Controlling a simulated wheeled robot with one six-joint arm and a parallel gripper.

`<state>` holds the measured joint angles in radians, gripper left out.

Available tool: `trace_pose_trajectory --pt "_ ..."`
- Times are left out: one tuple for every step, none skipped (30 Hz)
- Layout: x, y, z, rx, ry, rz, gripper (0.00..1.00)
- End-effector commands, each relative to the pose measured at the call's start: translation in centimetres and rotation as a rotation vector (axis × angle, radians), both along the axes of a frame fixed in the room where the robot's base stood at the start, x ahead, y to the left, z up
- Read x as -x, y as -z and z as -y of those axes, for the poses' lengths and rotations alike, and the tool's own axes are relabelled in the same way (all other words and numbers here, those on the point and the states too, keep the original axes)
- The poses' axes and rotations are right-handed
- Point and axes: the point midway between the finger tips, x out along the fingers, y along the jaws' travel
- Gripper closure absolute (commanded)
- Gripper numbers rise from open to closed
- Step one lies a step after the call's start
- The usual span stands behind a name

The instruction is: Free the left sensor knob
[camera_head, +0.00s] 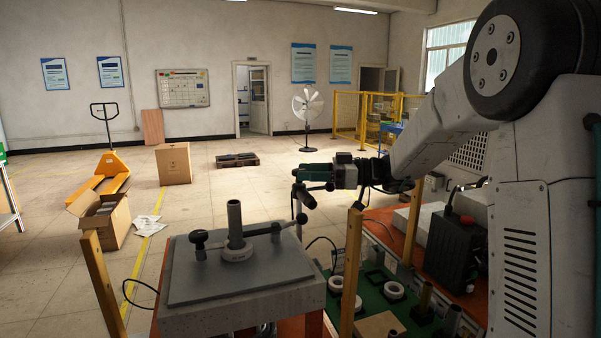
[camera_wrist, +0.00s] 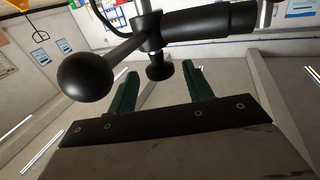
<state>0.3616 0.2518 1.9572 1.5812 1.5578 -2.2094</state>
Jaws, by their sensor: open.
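The induction heater (camera_head: 240,292) is a grey box with a dark top plate. An upright metal post (camera_head: 234,222) passes through a pale ring (camera_head: 237,250) on it. A black round knob (camera_head: 199,238) stands at the plate's left. A black-handled sensor fitting (camera_head: 304,197) stands at its right edge. My gripper (camera_head: 313,172), with green fingers, is beside that fitting. In the wrist view, my fingers (camera_wrist: 160,84) are open and empty. A small black knob (camera_wrist: 158,67) shows between their tips; contact cannot be told. A black ball (camera_wrist: 85,77) and a thick black handle (camera_wrist: 210,23) lie across above.
A green work surface (camera_head: 375,288) with several pale rings is at right of the heater. Wooden posts (camera_head: 352,265) stand close to the heater. A black device (camera_head: 455,250) is farther right. The floor behind the heater is mostly clear.

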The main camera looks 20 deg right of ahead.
Motion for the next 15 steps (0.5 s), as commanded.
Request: trace_pose_trajectory --pt "0.3 0.0 1.0 0.001 0.004 0.000 0.49" --pt "0.5 0.0 1.5 0.001 0.004 0.000 0.49" --pt "0.8 0.0 2.1 0.000 0.004 0.000 0.49" --pt "0.9 0.0 2.6 0.000 0.004 0.000 0.49" --pt "1.1 0.0 3.0 0.000 0.004 0.000 0.49" --pt "1.3 0.0 3.5 0.000 0.002 0.000 0.49" --pt "1.5 0.0 3.8 0.000 0.002 0.000 0.49" --pt "1.6 0.0 4.2 0.001 0.003 0.000 0.49" --pt "1.7 0.0 4.4 0.000 0.003 0.001 0.49" --pt "1.8 0.0 4.6 0.000 0.002 0.001 0.49" --pt "1.8 0.0 4.7 0.000 0.001 0.000 0.49" --pt "1.9 0.0 4.8 0.000 0.001 0.000 0.49" --pt "1.9 0.0 4.9 0.000 0.000 0.000 0.49" --pt "1.9 0.0 4.9 0.000 0.000 0.000 0.49" --pt "1.9 0.0 4.9 0.000 0.000 0.000 0.49"
